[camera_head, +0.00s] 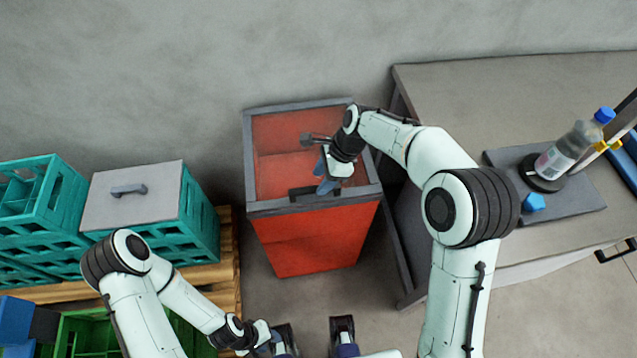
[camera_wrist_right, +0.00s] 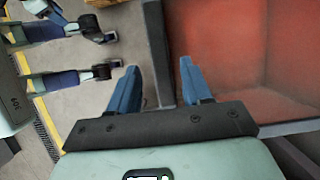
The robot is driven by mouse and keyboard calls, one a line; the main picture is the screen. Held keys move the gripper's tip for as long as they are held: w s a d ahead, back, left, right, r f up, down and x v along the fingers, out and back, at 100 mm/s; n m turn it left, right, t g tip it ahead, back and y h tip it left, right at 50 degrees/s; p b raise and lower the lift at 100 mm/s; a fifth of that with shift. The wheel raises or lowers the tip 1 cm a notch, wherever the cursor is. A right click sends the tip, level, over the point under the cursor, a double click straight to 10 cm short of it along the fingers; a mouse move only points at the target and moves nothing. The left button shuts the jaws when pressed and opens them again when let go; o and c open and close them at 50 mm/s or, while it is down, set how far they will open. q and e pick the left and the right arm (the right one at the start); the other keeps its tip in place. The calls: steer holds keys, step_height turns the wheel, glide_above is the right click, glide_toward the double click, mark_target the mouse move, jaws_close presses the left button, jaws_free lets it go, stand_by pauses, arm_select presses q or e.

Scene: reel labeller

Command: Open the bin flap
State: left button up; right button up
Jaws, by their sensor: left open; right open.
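The red bin (camera_head: 312,239) with a grey rim stands in the middle of the head view. Its top shows red panels (camera_head: 283,131) inside the rim, with a dark slot at the front; I cannot tell clearly how the flap lies. My right gripper (camera_head: 326,178) is over the bin's front right part, open, with blue fingers. In the right wrist view the open fingers (camera_wrist_right: 160,83) straddle the line of the grey rim (camera_wrist_right: 157,45), with the red panel (camera_wrist_right: 222,42) to the right; contact is unclear. My left gripper (camera_head: 272,343) is low, away from the bin, and empty.
Teal crates (camera_head: 200,222) stand on a wooden pallet (camera_head: 229,270) at the left, one under a grey lid (camera_head: 152,200). A grey bench (camera_head: 475,100) at the right holds a bottle (camera_head: 570,147) and a blue piece (camera_head: 534,202). A wall is behind the bin.

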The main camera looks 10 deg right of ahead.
arm_select(q)
steer(key=shift+f, duration=0.15)
arm_select(e)
steer(key=shift+x, duration=1.35)
